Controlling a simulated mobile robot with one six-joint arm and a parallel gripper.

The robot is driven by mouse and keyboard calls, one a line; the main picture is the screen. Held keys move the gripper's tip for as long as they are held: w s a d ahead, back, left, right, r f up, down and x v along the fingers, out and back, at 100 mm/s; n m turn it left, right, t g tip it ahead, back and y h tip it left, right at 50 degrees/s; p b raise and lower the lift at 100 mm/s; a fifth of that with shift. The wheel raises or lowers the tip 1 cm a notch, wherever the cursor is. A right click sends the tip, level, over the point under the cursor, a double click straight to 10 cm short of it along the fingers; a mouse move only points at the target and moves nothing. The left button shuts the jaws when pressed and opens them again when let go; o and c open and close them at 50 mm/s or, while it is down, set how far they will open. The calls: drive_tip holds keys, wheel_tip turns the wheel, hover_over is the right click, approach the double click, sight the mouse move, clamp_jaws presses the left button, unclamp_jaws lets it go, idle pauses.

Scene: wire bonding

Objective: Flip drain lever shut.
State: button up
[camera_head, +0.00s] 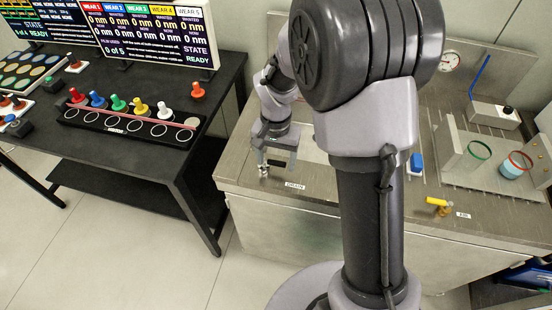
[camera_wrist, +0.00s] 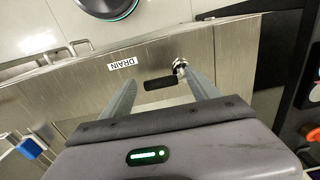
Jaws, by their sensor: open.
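The drain lever is a short black handle (camera_wrist: 160,83) on a bright metal valve (camera_wrist: 180,66), beside the DRAIN label (camera_wrist: 121,64) at the bench edge. In the wrist view the handle points left from the valve, roughly along the edge. My gripper (camera_wrist: 159,80) is open, with one finger on each side of the handle; I cannot tell whether either finger touches it. In the head view my gripper (camera_head: 276,167) hangs over the bench's left front corner by the metal valve (camera_head: 264,171), left of the DRAIN label (camera_head: 295,186).
The steel bench (camera_head: 340,193) carries a yellow AIR handle (camera_head: 437,205), a blue-topped part (camera_head: 416,162) and beakers on the right. A black table (camera_head: 180,155) with several coloured pegs stands left, across a gap. My arm hides the bench's middle.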

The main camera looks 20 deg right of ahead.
sight(276, 165)
wheel_tip(276, 165, up, 17)
drive_tip(key=p, duration=0.7)
drive_tip(key=shift+r, duration=0.2)
drive_tip(key=s+a+r+n+t+y+b, duration=0.1)
drive_tip(key=s+r+t+b, duration=0.1)
drive_tip(key=s, duration=0.8)
drive_tip(key=s+a+r+t+y+b, duration=0.1)
drive_tip(key=s+a+r+t, duration=0.1)
drive_tip(key=s, duration=0.8)
wheel_tip(276, 165, up, 2)
drive_tip(key=shift+a+r+n+t+b, duration=0.1)
drive_tip(key=shift+a+n+t+b, duration=0.25)
drive_tip(key=shift+t, duration=0.55)
drive_tip(key=shift+d, duration=0.1)
